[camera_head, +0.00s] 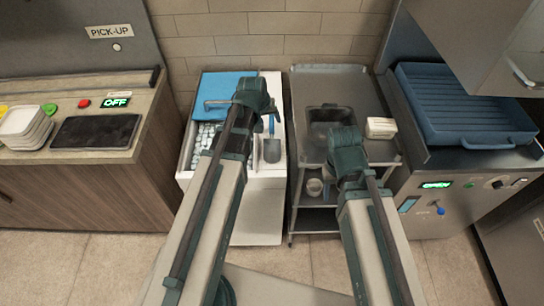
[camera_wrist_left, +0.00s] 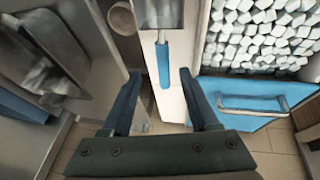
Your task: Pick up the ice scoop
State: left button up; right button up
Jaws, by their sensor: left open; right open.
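The ice scoop (camera_head: 272,148) has a grey metal scoop head and a blue handle. It rests on the white divider beside the ice in the head view. In the left wrist view the scoop's blue handle (camera_wrist_left: 163,66) lies between the spread fingers of my left gripper (camera_wrist_left: 160,78), with the metal head towards the top edge. My left gripper (camera_head: 262,104) is open and empty above the bin; I cannot tell its height over the handle. My right gripper (camera_head: 346,150) is over the steel cart, its fingers mostly hidden by its own body.
The white ice bin (camera_head: 262,182) holds ice cubes (camera_wrist_left: 260,35) under a partly open blue lid (camera_head: 222,88). The steel cart (camera_head: 312,85) at its right carries a dark pan (camera_head: 328,116) and a pale block (camera_head: 380,127). A wooden counter (camera_head: 100,185) stands left.

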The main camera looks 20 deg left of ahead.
aim_at(271, 127)
pick_arm(q)
jog(key=shift+b+x, duration=0.55)
jog(key=shift+x, duration=0.6)
pick_arm(e)
notch_tip(271, 127, down, 2)
pick_arm(q)
jog(key=shift+f, duration=0.1)
pick_arm(e)
jog(key=shift+f, duration=0.1)
pick_arm(q)
jog(key=b+x, duration=0.5)
jog(key=shift+s+a+f, duration=0.2)
jog(key=shift+s, duration=0.1)
jog(key=shift+r, duration=0.1)
pick_arm(e)
notch_tip(271, 127, down, 5)
jog(key=shift+r, duration=0.15)
pick_arm(q)
grip_shut()
